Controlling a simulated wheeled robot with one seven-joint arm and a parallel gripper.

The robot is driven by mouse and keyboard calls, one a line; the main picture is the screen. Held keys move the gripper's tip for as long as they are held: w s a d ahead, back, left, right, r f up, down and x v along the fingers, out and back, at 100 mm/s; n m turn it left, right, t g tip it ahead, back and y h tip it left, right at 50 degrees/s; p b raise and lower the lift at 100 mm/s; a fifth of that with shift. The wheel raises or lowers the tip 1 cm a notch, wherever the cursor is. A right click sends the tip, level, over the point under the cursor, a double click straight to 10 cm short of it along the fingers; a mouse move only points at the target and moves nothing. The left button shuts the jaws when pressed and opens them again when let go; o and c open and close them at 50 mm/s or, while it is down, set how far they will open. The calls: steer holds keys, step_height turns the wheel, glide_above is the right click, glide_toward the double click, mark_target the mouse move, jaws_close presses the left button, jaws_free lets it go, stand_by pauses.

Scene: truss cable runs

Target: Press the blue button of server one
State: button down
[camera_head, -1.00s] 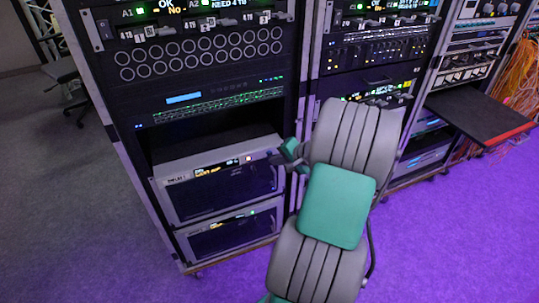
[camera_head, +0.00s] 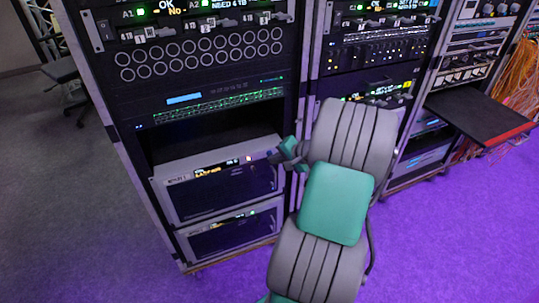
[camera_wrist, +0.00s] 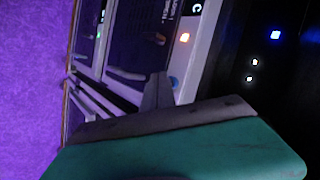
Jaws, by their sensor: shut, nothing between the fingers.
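Server one (camera_head: 168,181) is the upper of two grey-framed boxes low in the left rack. The light also shows in the wrist view (camera_wrist: 184,37). A small blue button (camera_wrist: 175,82) sits on the grey frame in the wrist view. My gripper (camera_head: 276,156) is shut and empty at the box's upper right corner. In the wrist view its fingertip (camera_wrist: 157,78) is just beside the button; I cannot tell whether they touch.
A similar box (camera_head: 232,236) sits directly below. An open dark bay (camera_head: 210,133) is above, under a panel with green lights (camera_head: 220,106). A black shelf with a red edge (camera_head: 480,112) sticks out at the right. Grey floor (camera_head: 70,200) is clear at the left.

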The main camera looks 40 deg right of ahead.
steer(key=shift+w+d, duration=0.1)
steer(key=shift+w, duration=0.3)
stand_by(0.4)
steer(key=shift+s, duration=0.15)
steer(key=shift+s+a+p, duration=0.25)
steer(key=shift+s+p, duration=0.05)
steer(key=shift+s, duration=0.35)
steer(key=s, duration=0.2)
steer(key=s+a+p, duration=0.1)
steer(key=s, duration=0.1)
steer(key=shift+s+a, duration=0.2)
steer(key=shift+s, duration=0.2)
stand_by(0.5)
